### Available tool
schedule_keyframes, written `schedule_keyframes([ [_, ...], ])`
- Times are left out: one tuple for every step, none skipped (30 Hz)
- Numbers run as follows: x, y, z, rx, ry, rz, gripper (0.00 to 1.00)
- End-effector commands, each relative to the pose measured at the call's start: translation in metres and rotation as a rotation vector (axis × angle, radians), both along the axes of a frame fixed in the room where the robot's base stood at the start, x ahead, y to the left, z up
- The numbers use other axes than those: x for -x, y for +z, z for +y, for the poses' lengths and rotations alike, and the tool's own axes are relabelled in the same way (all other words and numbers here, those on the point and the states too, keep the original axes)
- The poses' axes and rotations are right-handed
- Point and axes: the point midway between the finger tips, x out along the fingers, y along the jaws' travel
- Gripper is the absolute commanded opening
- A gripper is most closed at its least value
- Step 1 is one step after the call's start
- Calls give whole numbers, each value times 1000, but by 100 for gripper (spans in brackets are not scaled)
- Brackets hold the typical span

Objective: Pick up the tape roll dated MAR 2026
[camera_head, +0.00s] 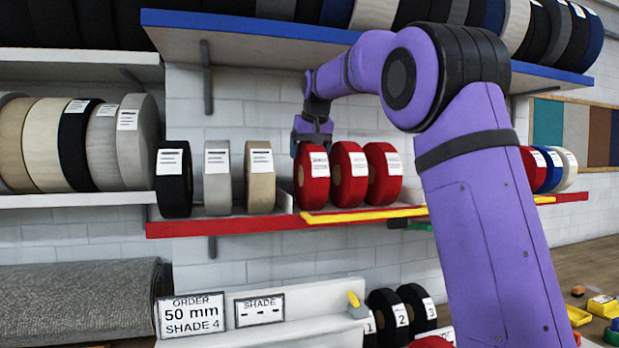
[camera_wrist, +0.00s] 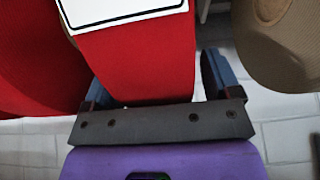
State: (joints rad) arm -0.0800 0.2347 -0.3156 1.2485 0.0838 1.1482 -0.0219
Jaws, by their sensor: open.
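Three red tape rolls stand in a row on the middle shelf in the head view: a left one (camera_head: 318,192), a middle one (camera_head: 351,193) and a right one (camera_head: 386,190). Each has a white label, but the dates are too small to read. My gripper (camera_head: 312,136) is at the top of the left red roll. In the wrist view my open gripper (camera_wrist: 155,82) has its fingers on either side of a red roll (camera_wrist: 140,72), with a gap at the right finger. Its label is cut off by the frame's top.
Close by stand a tan roll (camera_head: 260,185), a grey roll (camera_head: 217,188) and a black roll (camera_head: 174,190). A yellow strip (camera_head: 350,215) runs along the front of the red-edged shelf (camera_head: 230,228). A blue-edged shelf (camera_head: 230,22) with rolls hangs above my gripper.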

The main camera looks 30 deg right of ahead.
Motion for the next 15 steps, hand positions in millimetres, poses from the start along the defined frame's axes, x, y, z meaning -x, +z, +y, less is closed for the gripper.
schedule_keyframes([
  [0, 0, 0, 0, 0, 0, 83],
  [0, 0, 0, 0, 0, 0, 83],
  [0, 0, 0, 0, 0, 0, 83],
  [0, 0, 0, 0, 0, 0, 78],
  [0, 0, 0, 0, 0, 0, 72],
  [0, 0, 0, 0, 0, 0, 62],
  [0, 0, 0, 0, 0, 0, 55],
  [0, 0, 0, 0, 0, 0, 48],
  [0, 0, 0, 0, 0, 0, 39],
  [0, 0, 0, 0, 0, 0, 32],
  [0, 0, 0, 0, 0, 0, 26],
  [0, 0, 0, 0, 0, 0, 16],
  [0, 0, 0, 0, 0, 0, 9],
  [0, 0, 0, 0, 0, 0, 3],
  [0, 0, 0, 0, 0, 0, 0],
])
